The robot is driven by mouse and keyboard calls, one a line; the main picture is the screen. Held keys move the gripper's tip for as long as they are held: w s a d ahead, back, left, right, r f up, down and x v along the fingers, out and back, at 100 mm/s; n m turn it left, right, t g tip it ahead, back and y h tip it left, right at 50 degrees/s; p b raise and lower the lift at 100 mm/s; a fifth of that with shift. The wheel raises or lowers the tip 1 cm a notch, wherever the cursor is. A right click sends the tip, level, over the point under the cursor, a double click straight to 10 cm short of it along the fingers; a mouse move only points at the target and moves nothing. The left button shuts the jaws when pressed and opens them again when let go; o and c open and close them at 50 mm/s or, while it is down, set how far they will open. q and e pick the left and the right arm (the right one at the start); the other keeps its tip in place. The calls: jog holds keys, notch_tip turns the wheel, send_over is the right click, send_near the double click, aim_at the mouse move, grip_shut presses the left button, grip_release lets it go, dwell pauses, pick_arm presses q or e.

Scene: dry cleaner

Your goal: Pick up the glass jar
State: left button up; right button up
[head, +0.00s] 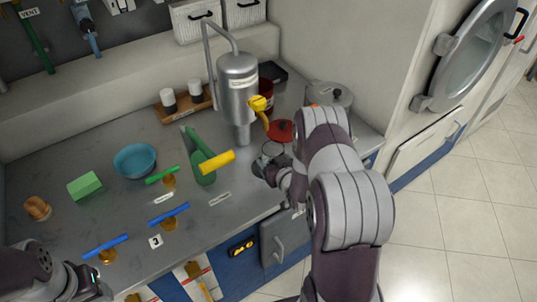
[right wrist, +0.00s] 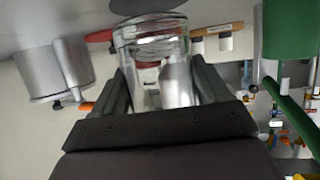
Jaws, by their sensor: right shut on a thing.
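The clear glass jar (right wrist: 152,65) stands between the two fingers of my right gripper (right wrist: 155,88) in the right wrist view, with a finger against each side. In the head view my right gripper (head: 265,167) is over the front of the grey counter, and the jar (head: 272,149) is small and partly hidden by it. I cannot tell whether the jar touches the counter. My left gripper (head: 90,284) is at the bottom left corner, mostly out of frame, and its jaws are not clear.
A red lid-like disc (head: 280,130) lies just behind the jar. A metal pot (head: 331,95) stands at the back right. A blue bowl (head: 135,160) sits farther left.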

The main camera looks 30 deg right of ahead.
jog(key=s+a+b, duration=0.1)
jog(key=s, duration=1.1)
jog(key=shift+a, duration=0.4)
jog(key=shift+s, duration=0.1)
dwell(2.2)
